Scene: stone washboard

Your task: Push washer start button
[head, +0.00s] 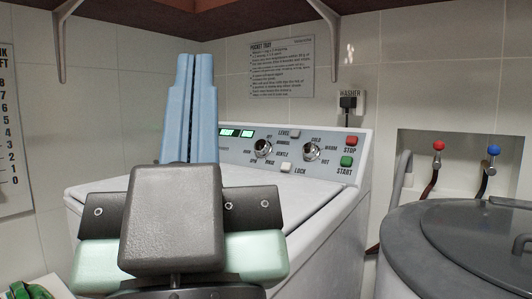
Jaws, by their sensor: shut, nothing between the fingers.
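The white washer (330,215) stands in the middle of the head view, with a control panel along its back. The green START button (346,161) is at the panel's right end, below the red STOP button (351,141). My gripper (187,60) is in front of the washer, left of centre, its light-blue fingers pointing up in the picture and closed together, with nothing held. The fingers appear well to the left of the START button, apart from it. My gripper hides the left end of the panel and part of the washer's top.
The panel has two knobs (263,148), a LOCK button (285,167) and green displays. A grey lidded drum (410,235) stands at right, below red and blue taps (438,147). Shelf brackets (335,45) hang overhead. A green object (30,290) is at lower left.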

